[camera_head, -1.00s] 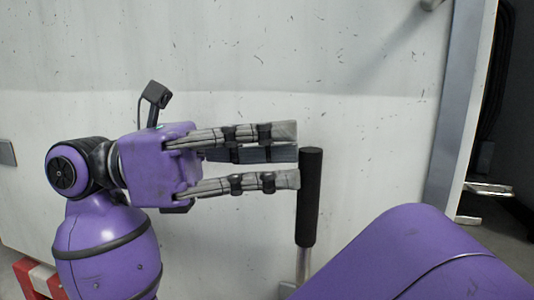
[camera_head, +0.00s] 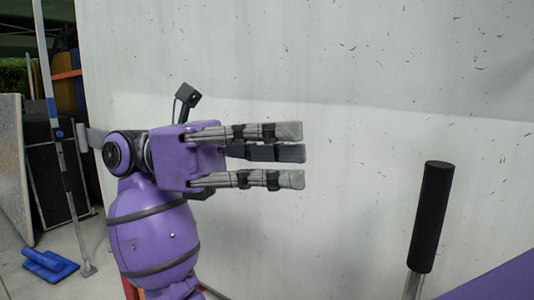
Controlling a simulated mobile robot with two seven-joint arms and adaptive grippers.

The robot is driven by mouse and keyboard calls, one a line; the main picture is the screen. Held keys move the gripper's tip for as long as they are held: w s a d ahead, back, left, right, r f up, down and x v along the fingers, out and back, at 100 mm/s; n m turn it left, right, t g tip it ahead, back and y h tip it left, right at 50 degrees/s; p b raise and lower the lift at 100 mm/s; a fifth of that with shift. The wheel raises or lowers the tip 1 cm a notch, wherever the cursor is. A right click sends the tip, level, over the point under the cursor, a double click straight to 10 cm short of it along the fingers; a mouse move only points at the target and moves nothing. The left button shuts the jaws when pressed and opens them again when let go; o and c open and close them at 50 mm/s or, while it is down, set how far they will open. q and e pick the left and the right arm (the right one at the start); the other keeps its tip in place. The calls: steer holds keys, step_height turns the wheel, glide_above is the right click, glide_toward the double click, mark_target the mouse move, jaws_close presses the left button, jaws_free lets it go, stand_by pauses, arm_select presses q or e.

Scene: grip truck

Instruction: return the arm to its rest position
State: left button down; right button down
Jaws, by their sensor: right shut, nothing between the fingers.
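The lower end of the rod is out of the picture.
A scuffed pale wall (camera_head: 350,60) fills most of the view behind the gripper. At left, a metal pole (camera_head: 50,110), a grey board (camera_head: 13,170) and a blue object (camera_head: 50,265) stand or lie on the floor. Space around the fingers looks free.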

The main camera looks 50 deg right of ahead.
steer(key=shift+v, duration=0.8)
steer(key=shift+w, duration=0.1)
